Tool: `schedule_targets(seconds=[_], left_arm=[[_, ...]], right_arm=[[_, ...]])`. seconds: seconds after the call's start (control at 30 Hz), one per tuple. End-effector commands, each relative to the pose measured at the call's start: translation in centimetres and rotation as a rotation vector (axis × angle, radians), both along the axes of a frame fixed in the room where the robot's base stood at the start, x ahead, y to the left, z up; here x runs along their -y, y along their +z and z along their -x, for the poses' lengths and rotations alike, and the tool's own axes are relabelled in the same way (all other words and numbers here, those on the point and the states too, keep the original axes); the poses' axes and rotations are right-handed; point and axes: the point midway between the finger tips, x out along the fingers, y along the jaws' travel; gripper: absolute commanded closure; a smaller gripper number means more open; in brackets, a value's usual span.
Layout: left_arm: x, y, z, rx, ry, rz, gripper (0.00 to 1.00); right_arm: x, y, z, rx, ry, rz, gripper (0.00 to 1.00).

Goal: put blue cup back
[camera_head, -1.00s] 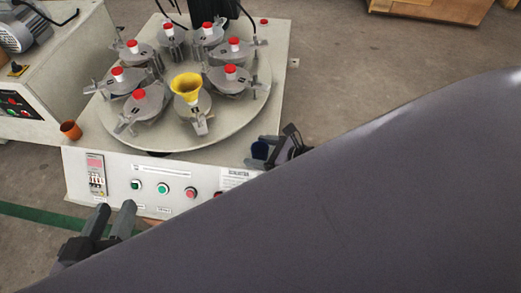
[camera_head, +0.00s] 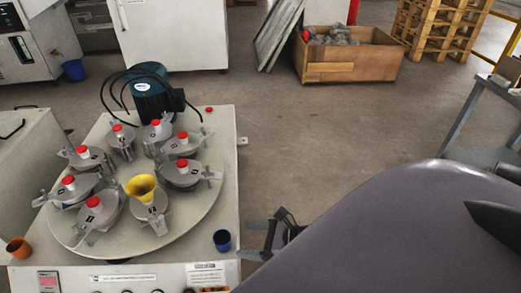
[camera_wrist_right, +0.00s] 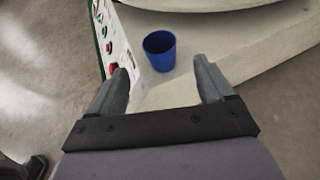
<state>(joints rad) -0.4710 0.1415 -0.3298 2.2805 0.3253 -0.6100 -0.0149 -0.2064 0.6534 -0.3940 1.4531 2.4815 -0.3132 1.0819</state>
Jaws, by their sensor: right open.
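The blue cup (camera_head: 222,240) stands upright on the front right corner of the machine's pale top, beside the round turntable (camera_head: 205,215). In the right wrist view the blue cup (camera_wrist_right: 159,52) is just beyond the fingertips, with clear space between it and the fingers. My right gripper (camera_head: 252,240) is open and empty, to the right of the cup at the machine's edge. Its two spread fingers also show in the right wrist view (camera_wrist_right: 160,80). My left gripper is out of view.
An orange cup (camera_head: 19,248) stands at the machine's front left. Another blue container (camera_head: 74,70) is on the floor at the back. A wooden crate (camera_head: 345,65) stands behind; the middle floor is open.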

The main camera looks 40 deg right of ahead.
Motion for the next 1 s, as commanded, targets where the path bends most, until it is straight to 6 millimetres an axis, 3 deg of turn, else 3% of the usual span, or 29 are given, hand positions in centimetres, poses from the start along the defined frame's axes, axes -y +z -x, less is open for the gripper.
schedule_targets(seconds=[0.3,1.0], left_arm=[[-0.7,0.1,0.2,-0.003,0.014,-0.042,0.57],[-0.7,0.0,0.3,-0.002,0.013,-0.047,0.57]], right_arm=[[1.4,1.1,2.1,0.000,0.001,0.000,0.19],[1.5,1.1,2.2,0.001,0.000,-0.001,0.19]])
